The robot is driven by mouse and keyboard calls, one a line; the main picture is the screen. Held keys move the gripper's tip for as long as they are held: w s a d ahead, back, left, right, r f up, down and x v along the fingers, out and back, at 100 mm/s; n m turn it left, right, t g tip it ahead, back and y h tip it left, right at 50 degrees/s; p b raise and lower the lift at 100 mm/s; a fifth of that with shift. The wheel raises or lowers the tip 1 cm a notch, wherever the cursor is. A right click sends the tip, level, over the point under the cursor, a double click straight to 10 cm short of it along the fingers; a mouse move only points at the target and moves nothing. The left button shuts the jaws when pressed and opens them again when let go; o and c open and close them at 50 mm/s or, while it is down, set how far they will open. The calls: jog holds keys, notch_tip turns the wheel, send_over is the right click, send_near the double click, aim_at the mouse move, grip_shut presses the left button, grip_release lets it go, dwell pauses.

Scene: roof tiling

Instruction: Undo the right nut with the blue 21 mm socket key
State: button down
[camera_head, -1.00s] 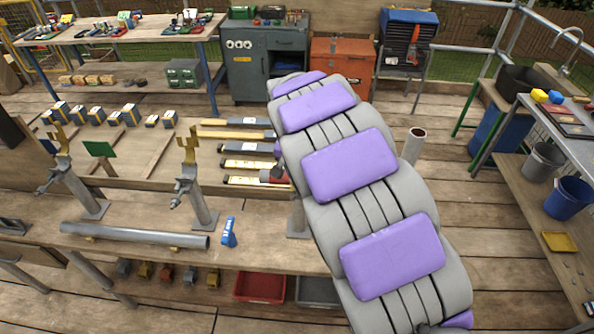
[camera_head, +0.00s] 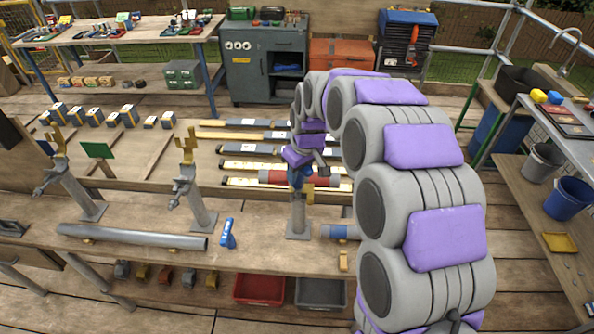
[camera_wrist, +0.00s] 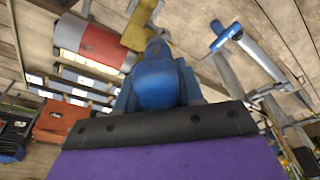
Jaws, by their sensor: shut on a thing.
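My gripper (camera_head: 300,158) is at the top of the right-hand grey post (camera_head: 297,218), over the bench. In the wrist view, it is shut on a blue, rounded tool (camera_wrist: 156,78), which I take as the blue socket key. The key's blue body also shows in the head view (camera_head: 297,178), below my gripper. A yellow clamp part (camera_wrist: 140,25) and a red-and-grey cylinder (camera_wrist: 92,42) are just past the key. I see no nut clearly; the key and clamp hide that spot. I cannot tell whether the key is seated on a nut.
Another blue tool (camera_head: 228,234) stands on the bench beside the end of a long grey pipe (camera_head: 135,237). Two more posts with yellow clamps (camera_head: 187,150) stand to the left. A blue-and-grey cylinder (camera_head: 340,231) lies right of the post. Red (camera_head: 259,289) and grey (camera_head: 320,292) trays sit below.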

jog(key=shift+s+d+f+n, duration=0.15)
jog(key=shift+f+n, duration=0.15)
jog(key=shift+n, duration=0.2)
jog(key=shift+w+r+m+p, duration=0.25)
jog(key=shift+r+m+p, duration=0.05)
jog(key=shift+m+p, duration=0.1)
jog(key=shift+w+r, duration=0.15)
jog(key=shift+r, duration=0.2)
jog(key=shift+r+p, duration=1.25)
jog(key=shift+r, duration=1.55)
